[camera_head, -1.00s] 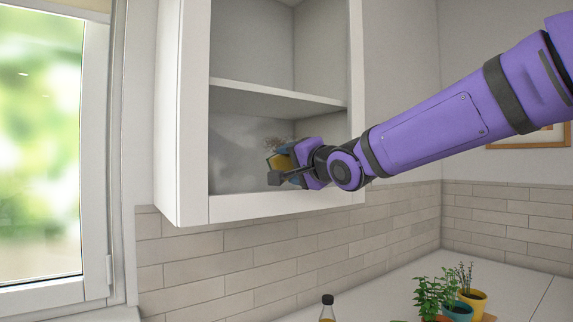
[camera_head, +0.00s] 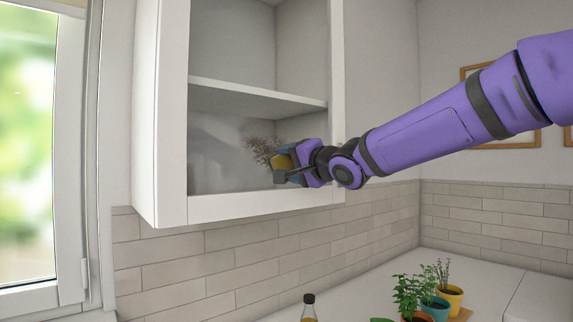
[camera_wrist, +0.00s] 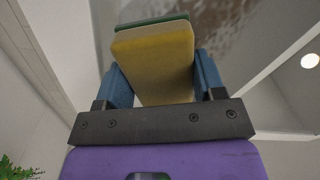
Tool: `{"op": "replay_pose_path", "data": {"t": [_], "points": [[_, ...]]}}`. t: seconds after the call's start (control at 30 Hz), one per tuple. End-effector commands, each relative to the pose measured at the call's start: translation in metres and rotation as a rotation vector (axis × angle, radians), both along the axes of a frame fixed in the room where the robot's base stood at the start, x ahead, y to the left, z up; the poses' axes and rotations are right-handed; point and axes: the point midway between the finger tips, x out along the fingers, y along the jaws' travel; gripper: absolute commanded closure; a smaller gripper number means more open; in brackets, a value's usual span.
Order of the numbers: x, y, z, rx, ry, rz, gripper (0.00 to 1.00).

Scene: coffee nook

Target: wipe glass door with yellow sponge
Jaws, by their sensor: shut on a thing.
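The yellow sponge (camera_head: 283,161) is held between my gripper's fingers (camera_head: 291,172). In the wrist view the sponge (camera_wrist: 153,60) sits between two blue finger pads (camera_wrist: 163,85), with a green layer on its far side. The glass door (camera_head: 235,120) is on the white wall cabinet. My gripper is at the lower right of its pane, with the sponge towards the glass; I cannot tell whether it touches. A hazy grey patch (camera_head: 212,155) shows at the lower left of the pane. A brown twiggy patch (camera_head: 262,149) shows left of the sponge, on or behind the glass.
The cabinet frame (camera_head: 265,206) borders the pane below. A window (camera_head: 28,150) is at the left. Below, a bottle (camera_head: 309,309) and potted plants (camera_head: 449,298) stand on the white counter (camera_head: 360,290). A framed picture (camera_head: 515,140) hangs at the right.

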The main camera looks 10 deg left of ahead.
Motion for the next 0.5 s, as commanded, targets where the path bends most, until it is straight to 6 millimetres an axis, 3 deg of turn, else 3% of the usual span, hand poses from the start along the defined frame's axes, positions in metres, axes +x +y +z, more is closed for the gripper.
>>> {"op": "replay_pose_path", "data": {"t": [0.2,0.5], "points": [[0.014,-0.010,-0.001,0.000,0.001,-0.005,0.56],[0.012,-0.011,-0.001,-0.001,0.002,-0.003,0.56]]}}
